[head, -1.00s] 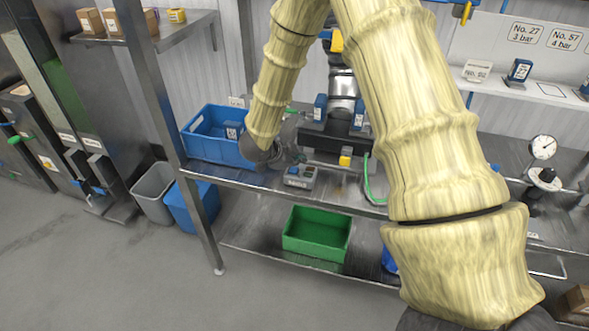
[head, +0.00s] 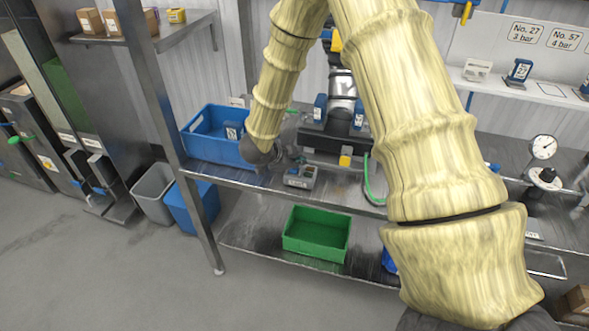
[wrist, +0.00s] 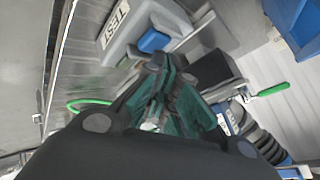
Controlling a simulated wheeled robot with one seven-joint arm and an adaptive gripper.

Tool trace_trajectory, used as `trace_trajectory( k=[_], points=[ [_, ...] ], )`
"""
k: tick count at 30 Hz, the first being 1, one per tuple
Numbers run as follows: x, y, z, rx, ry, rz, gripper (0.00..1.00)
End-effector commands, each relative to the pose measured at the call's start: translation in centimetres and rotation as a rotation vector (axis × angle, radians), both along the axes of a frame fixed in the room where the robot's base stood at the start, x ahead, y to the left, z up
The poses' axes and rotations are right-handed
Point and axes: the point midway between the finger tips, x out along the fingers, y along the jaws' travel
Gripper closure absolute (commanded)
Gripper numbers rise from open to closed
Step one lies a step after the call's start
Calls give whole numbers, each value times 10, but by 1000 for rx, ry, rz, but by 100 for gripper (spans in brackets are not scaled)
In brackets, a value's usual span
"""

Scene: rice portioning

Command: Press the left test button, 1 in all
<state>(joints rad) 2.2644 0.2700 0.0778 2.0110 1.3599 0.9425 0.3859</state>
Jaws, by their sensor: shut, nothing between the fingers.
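The grey test box (head: 301,178) sits near the front edge of the workbench. In the wrist view the test box (wrist: 128,22) shows a white TEST label and a blue button (wrist: 152,41). I cannot tell whether this is the left button. My gripper (wrist: 166,82) is shut and empty, with its dark green fingers close to the box and the blue button. The wrist view does not settle whether the tips touch it. In the head view my gripper (head: 284,158) is small and dark, just behind and left of the box, and partly hidden by my arm.
A blue crate (head: 215,150) stands left on the bench. A machine with blue blocks (head: 338,140) is behind the box, with a green hose (head: 373,182) to its right. A green bin (head: 317,235) is on the lower shelf. A pressure gauge (head: 543,147) stands at the right.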

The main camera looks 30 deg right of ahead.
Motion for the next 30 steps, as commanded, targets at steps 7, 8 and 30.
trace_trajectory(
  k=[7,8,30],
  points=[
    [0,0,-2,0,0,0,100],
    [0,0,-2,0,0,0,100],
    [0,0,-9,0,1,1,100]
  ],
)
